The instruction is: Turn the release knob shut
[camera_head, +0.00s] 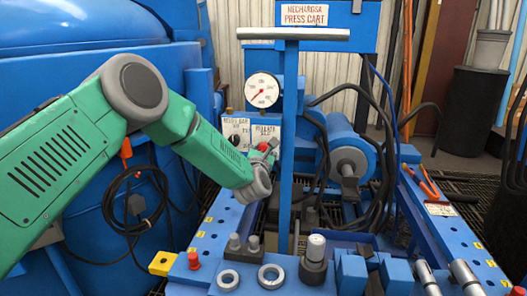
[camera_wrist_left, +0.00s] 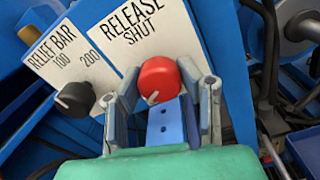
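The red release knob (camera_wrist_left: 160,78) sits on a white panel (camera_wrist_left: 150,32) marked RELEASE and SHUT in the left wrist view. A pale pointer mark shows at its lower left edge. In the head view a bit of the red knob (camera_head: 263,147) shows past my gripper. My left gripper (camera_wrist_left: 161,82) is open, with one finger on each side of the knob. Its tips are close to the knob's sides; I cannot tell if they touch. In the head view my left gripper (camera_head: 266,160) is at the panel and partly hides it. My right gripper is not in view.
A black relief knob (camera_wrist_left: 74,98) on its own white plate is close to my left finger. A round gauge (camera_head: 262,90) is above the panel. A blue upright post (camera_head: 289,130) stands just right of my gripper. Metal rings (camera_head: 271,276) lie on the blue bench in front.

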